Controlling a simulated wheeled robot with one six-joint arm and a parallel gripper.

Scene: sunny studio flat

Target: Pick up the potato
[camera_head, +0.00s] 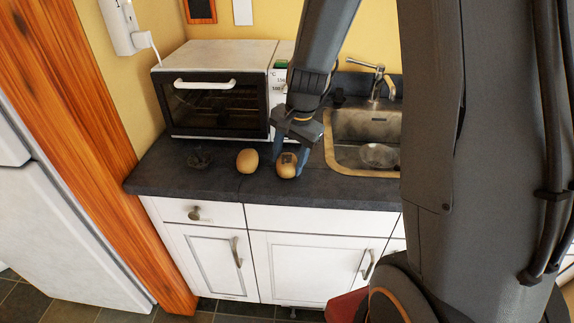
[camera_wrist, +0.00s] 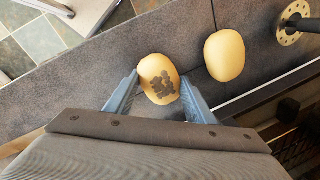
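A tan, rounded potato-like item with a dark blotch (camera_head: 287,170) lies on the dark counter near its front edge. It also shows in the wrist view (camera_wrist: 158,72). A second, plain tan potato-like item (camera_head: 247,161) lies beside it to the left, apart from it; it also shows in the wrist view (camera_wrist: 225,55). I cannot tell for sure which is the potato. My gripper (camera_head: 288,160) points down over the blotched item, with one blue finger on each side of it. In the wrist view, my gripper (camera_wrist: 159,84) looks open, with narrow gaps beside the item.
A toaster oven (camera_head: 216,100) stands behind the items. A small dark object (camera_head: 200,160) sits at the left, with a perforated disc (camera_wrist: 290,36) in the wrist view. A sink (camera_head: 345,125) is at the right. The counter (camera_head: 160,180) ends close in front.

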